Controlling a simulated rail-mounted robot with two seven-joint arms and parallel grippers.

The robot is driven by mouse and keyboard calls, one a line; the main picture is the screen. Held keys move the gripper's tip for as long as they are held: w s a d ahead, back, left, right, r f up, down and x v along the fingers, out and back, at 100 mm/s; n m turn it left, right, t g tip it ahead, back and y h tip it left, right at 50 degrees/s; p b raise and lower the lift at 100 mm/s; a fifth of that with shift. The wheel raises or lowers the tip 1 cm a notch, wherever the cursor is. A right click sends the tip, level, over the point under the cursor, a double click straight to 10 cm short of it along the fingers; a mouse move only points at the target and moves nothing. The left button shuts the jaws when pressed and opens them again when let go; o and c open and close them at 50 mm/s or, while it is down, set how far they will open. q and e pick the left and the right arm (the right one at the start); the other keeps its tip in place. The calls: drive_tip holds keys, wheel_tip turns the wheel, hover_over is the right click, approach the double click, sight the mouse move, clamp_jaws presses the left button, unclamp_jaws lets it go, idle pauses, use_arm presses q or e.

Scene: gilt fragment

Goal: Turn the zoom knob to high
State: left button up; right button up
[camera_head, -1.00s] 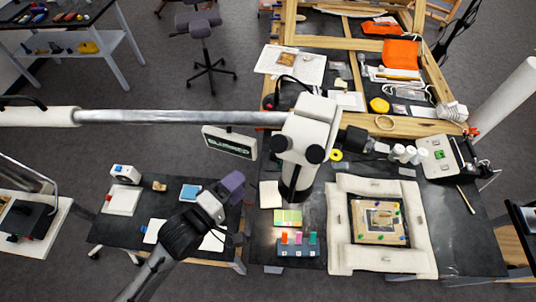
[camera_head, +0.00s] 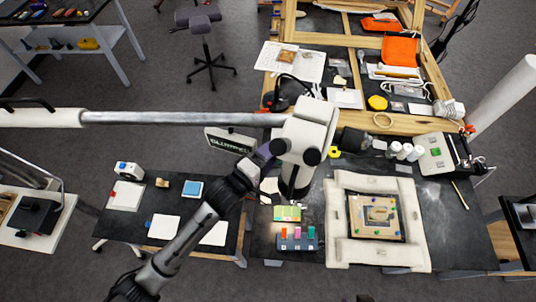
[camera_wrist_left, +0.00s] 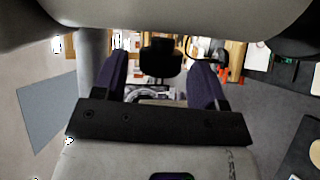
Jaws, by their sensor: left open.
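The white stereo microscope (camera_head: 308,125) hangs on a long metal boom over the dark table. Black round knobs show on its head, one at the left side (camera_head: 281,147) and one at the right (camera_head: 312,157). My left gripper (camera_head: 264,153) is at the left side of the head, close to the left knob. In the left wrist view, its two purple fingers (camera_wrist_left: 162,82) are open, with a black knob-like part (camera_wrist_left: 160,58) showing between and beyond them. I cannot tell whether they touch it. No zoom marks are readable. My right gripper is not in view.
A screen (camera_head: 230,141) on the microscope stands just left of my left gripper. Below are a rack with coloured items (camera_head: 298,243) and a padded white frame (camera_head: 338,250) around a gilt piece.

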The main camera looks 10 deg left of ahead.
use_arm(q)
drive_tip(key=shift+c, duration=0.6)
drive_tip(key=c, duration=0.8)
drive_tip(key=shift+o, duration=0.2)
drive_tip(key=m+t+h+b, duration=0.1)
drive_tip(key=t+b, duration=0.1)
drive_tip(key=b, duration=0.3)
drive_tip(key=f+m+t+h+b, duration=0.1)
drive_tip(key=t+h+b, duration=0.1)
drive_tip(key=b, duration=0.3)
drive_tip(key=shift+w+m+b, duration=0.1)
drive_tip(key=shift+m+b, duration=0.2)
drive_tip(key=shift+b, duration=0.1)
drive_tip(key=o, duration=0.9)
drive_tip(key=shift+r, duration=0.1)
